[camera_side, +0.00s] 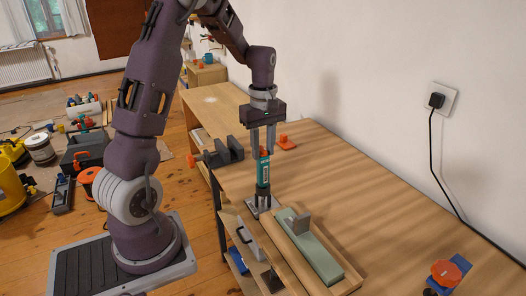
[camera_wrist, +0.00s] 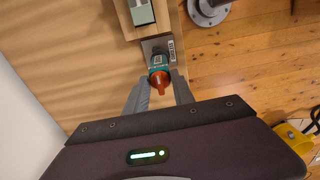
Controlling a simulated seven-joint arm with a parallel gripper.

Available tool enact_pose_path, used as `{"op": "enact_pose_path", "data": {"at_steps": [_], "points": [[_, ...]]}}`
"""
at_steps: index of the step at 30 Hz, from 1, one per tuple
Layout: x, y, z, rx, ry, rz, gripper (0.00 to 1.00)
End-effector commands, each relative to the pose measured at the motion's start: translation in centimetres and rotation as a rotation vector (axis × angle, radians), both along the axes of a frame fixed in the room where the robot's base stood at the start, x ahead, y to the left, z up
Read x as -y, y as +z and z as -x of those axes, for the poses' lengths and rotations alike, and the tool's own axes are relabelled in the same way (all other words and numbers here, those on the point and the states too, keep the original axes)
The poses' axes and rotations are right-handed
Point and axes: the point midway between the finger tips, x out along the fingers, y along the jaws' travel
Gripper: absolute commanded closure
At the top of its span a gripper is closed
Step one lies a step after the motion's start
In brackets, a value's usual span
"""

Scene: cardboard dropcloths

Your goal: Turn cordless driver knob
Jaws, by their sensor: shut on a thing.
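The cordless driver (camera_side: 263,172) is a teal and black tool standing upright on a small grey plate (camera_side: 266,210) near the bench's front edge. Its orange-red knob (camera_wrist: 160,80) is at the top, facing the wrist camera. It shows only partly in the side view, between the fingers. My gripper (camera_side: 264,152) points straight down and is shut on the knob, one finger on each side. The driver's teal body (camera_wrist: 158,62) also shows in the wrist view, just past the fingertips.
A wooden tray (camera_side: 282,242) with a green block (camera_side: 318,258) lies close beside the driver. A dark vise (camera_side: 224,152) and an orange item (camera_side: 287,142) are behind it. An orange-knobbed blue tool (camera_side: 446,273) lies front right. The bench middle right is clear.

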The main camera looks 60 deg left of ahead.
Motion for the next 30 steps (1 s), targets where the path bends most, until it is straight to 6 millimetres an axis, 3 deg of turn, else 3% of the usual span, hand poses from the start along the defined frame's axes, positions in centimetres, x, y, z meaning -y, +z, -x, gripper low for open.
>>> {"op": "enact_pose_path", "data": {"at_steps": [13,22,30], "points": [[0.02,-0.28,0.06,-0.003,-0.025,0.001,1.00],[0.05,-0.25,0.06,-0.001,-0.726,0.002,1.00],[0.09,-0.21,0.03,0.000,-0.802,0.002,1.00]]}}
